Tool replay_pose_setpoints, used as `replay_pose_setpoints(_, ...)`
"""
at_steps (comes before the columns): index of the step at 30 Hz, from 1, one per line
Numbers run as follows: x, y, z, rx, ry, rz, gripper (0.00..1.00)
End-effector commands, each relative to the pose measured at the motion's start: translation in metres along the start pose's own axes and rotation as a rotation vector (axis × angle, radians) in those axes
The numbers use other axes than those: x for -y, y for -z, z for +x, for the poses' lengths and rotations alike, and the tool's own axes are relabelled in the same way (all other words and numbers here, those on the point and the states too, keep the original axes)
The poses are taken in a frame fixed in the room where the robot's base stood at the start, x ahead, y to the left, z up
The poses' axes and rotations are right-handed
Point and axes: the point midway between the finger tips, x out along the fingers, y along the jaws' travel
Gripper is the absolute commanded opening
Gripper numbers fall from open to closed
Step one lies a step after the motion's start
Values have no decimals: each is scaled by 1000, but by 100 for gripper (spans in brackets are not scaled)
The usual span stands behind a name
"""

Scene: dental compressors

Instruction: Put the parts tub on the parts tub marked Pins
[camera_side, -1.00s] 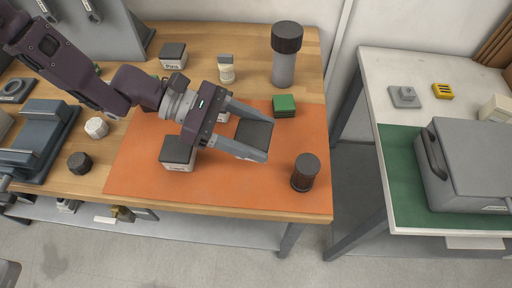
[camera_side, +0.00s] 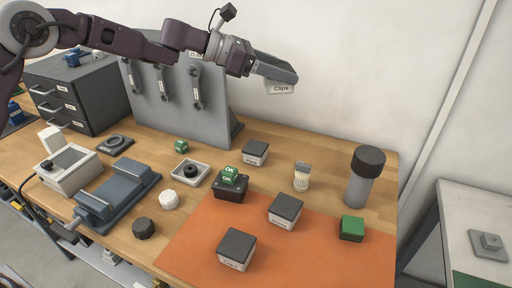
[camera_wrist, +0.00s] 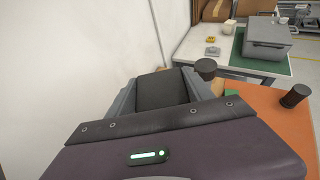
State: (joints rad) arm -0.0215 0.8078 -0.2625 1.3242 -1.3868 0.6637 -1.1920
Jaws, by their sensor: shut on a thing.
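My gripper (camera_side: 284,76) is shut on a parts tub labelled Clips (camera_side: 280,88), held high above the bench in front of the wall. In the wrist view the tub's dark lid (camera_wrist: 162,91) sits between the two fingers. Three similar pale tubs with dark lids stand on the bench. The back tub (camera_side: 255,154) is on bare wood; its label read Pins in the earlier view. Another tub (camera_side: 285,210) is on the orange mat, and a third tub (camera_side: 237,250) is nearer the front. Their labels are too small to read surely now.
A green block (camera_side: 351,228), a dark-capped cylinder (camera_side: 362,178) and a small pale jar (camera_side: 301,178) stand to the right. An upright tool panel (camera_side: 175,95) stands behind.

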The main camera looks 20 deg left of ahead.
Motion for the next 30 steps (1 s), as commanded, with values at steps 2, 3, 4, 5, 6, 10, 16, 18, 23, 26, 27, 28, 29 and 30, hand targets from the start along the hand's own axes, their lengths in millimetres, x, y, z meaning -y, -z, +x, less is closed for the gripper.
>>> replay_pose_setpoints(2, -34, -17, -24, 3, -83, -26, 6)
replay_pose_setpoints(3, -46, -23, -33, 3, -114, -40, 6)
replay_pose_setpoints(4, -54, -27, -40, 2, -135, -50, 6)
replay_pose_setpoints(5, -61, -30, -45, 1, -154, -59, 6)
replay_pose_setpoints(6, -68, -34, -52, 1, -173, -67, 6)
replay_pose_setpoints(10, -78, -32, -58, -1, -201, -89, 6)
replay_pose_setpoints(16, -78, 20, -38, -4, -202, -98, 6)
replay_pose_setpoints(18, -78, 37, -30, -4, -201, -96, 6)
replay_pose_setpoints(23, -77, 76, -14, -4, -200, -96, 6)
replay_pose_setpoints(26, -77, 100, -4, -4, -199, -96, 6)
replay_pose_setpoints(27, -77, 110, 1, -4, -199, -96, 6)
replay_pose_setpoints(28, -77, 117, 3, -4, -200, -95, 6)
replay_pose_setpoints(29, -76, 125, 7, -5, -200, -95, 6)
replay_pose_setpoints(30, -76, 134, 11, -4, -199, -94, 6)
